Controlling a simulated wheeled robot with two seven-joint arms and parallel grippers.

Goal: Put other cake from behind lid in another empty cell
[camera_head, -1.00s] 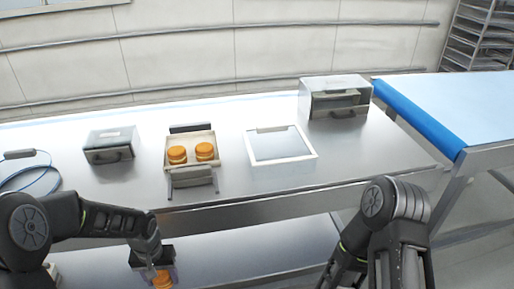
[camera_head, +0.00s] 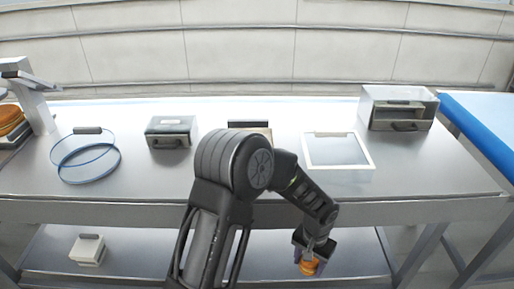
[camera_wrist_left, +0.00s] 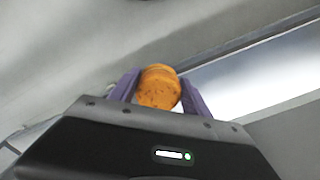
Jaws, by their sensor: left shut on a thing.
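My left gripper (camera_head: 311,252) is shut on an orange round cake (camera_head: 309,268), held low in front of the table's front edge. In the left wrist view the cake (camera_wrist_left: 159,87) sits between the two purple fingers. A white-framed lid with a clear pane (camera_head: 338,151) lies on the table right of the middle. A tray (camera_head: 250,126) at the back middle is mostly hidden by my left arm; its cells cannot be seen now. My right gripper is not in view.
A small glass-topped box (camera_head: 171,132) stands left of the tray. A larger clear-fronted box (camera_head: 397,109) stands at the back right. A blue cable coil (camera_head: 86,163) lies on the left. Orange rounds (camera_head: 10,118) show at the far left edge. A white box (camera_head: 87,250) is on the lower shelf.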

